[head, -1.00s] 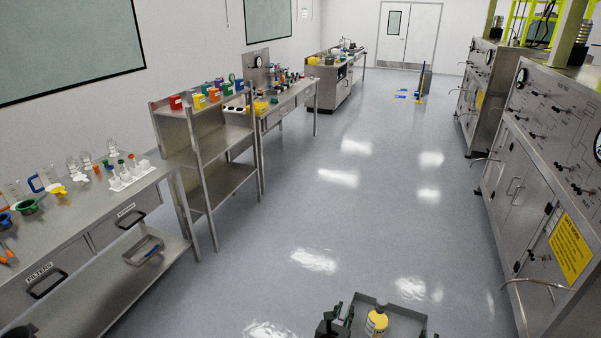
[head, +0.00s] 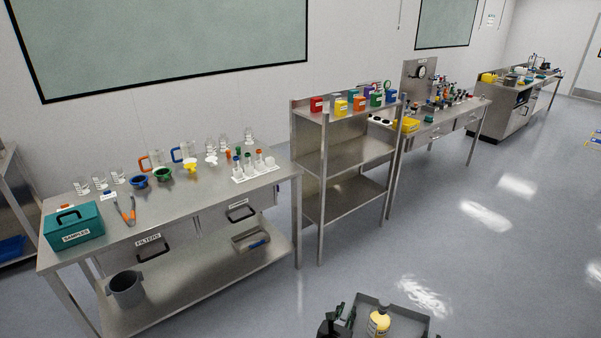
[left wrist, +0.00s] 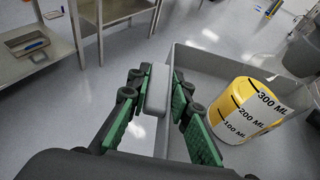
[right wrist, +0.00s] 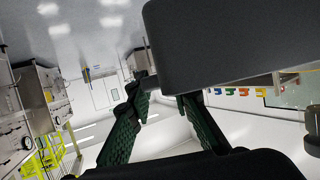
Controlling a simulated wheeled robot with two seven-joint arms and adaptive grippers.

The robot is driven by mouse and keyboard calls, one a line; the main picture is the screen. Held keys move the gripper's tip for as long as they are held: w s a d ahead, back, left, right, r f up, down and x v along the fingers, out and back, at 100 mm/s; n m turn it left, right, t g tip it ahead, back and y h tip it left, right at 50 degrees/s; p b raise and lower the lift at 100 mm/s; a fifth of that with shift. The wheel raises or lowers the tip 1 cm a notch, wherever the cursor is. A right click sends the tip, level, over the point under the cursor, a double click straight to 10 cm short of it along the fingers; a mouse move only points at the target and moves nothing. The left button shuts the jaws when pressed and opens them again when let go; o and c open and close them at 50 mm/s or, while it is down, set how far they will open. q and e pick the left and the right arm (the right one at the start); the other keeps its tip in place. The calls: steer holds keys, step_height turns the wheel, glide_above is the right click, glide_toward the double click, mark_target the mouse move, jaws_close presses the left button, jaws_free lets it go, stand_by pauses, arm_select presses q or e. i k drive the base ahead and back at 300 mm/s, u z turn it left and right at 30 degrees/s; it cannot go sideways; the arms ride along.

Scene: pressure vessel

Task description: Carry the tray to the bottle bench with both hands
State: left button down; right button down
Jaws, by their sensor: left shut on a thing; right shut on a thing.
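The grey tray (head: 405,316) is at the bottom of the head view, with a yellow bottle (head: 379,321) upright in it. The bottle (left wrist: 250,108) has a white label with ML marks in the left wrist view. My left gripper (head: 335,322) is at the tray's left side; in the left wrist view its green-padded fingers (left wrist: 157,92) are shut on a grey grip at the tray's edge. My right gripper (right wrist: 165,95) shows its green pads in the right wrist view; what it holds is hard to make out there. Which bench is the bottle bench, I cannot tell.
A steel bench (head: 205,205) with glassware, a teal SAMPLES box (head: 75,232) and a grey bin (head: 126,288) stands at left. A shelf unit (head: 345,157) with coloured containers and further benches (head: 440,122) follow along the wall. Floor (head: 480,260) at right is clear.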

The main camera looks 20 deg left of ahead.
mark_target(190, 195)
steer(key=u, duration=0.5)
steer(key=i, duration=1.25)
steer(key=u, duration=0.95)
steer(key=i, duration=0.75)
steer(key=u, duration=0.6)
